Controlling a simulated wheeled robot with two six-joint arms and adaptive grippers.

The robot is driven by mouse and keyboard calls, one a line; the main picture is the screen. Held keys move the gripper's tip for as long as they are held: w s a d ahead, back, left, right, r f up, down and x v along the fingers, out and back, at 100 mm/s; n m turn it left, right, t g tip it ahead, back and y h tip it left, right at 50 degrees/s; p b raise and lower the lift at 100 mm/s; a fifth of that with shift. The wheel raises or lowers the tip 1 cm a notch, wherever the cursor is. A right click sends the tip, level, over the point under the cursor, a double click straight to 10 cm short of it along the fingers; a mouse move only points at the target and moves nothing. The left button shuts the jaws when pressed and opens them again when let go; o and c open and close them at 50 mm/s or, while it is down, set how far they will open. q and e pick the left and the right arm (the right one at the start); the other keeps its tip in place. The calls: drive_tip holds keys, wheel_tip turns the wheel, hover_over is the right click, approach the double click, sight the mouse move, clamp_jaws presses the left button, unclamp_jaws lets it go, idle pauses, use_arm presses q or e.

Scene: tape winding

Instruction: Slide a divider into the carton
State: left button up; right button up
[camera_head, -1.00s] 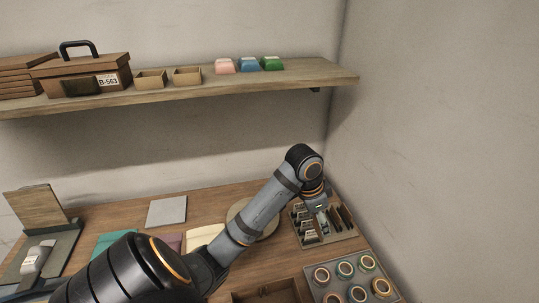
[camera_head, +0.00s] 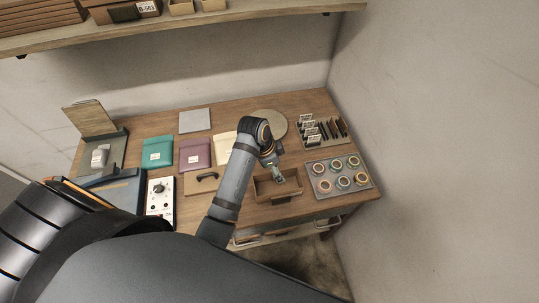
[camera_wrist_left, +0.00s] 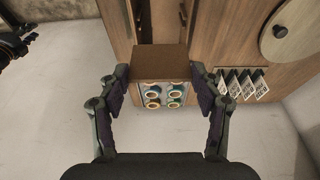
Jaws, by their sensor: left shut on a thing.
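The carton (camera_head: 264,188) is a small open brown box near the front edge of the table, left of the tape tray. My left gripper (camera_head: 278,178) hangs over the carton's opening in the head view. In the left wrist view my left gripper (camera_wrist_left: 160,85) is shut on a flat brown divider (camera_wrist_left: 160,61), held between its two fingers. The divider hides part of the carton there, so I cannot tell whether it is inside. A rack (camera_head: 325,143) of upright dark dividers and white-labelled cards stands behind, to the right.
A grey tray (camera_head: 313,166) of tape rolls sits right of the carton. A round disc (camera_head: 270,122) lies behind. Teal (camera_head: 157,152) and mauve (camera_head: 195,153) packets and a white control box (camera_head: 160,197) are to the left. The wall bounds the right side.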

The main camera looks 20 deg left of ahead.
use_arm(q)
drive_tip(key=shift+w+f, duration=0.35)
drive_tip(key=shift+f, duration=0.05)
wheel_tip(320, 180, down, 6)
drive_tip(key=shift+s+b, duration=0.2)
drive_tip(key=shift+b, duration=0.15)
use_arm(e)
drive_tip(key=shift+w+a+f, duration=0.25)
drive_tip(key=shift+f, duration=0.1)
use_arm(q)
drive_tip(key=shift+f, duration=0.15)
drive_tip(key=shift+p, duration=0.3)
use_arm(e)
drive_tip(key=shift+r, duration=0.3)
drive_tip(key=shift+a, duration=0.15)
drive_tip(key=shift+w, duration=0.1)
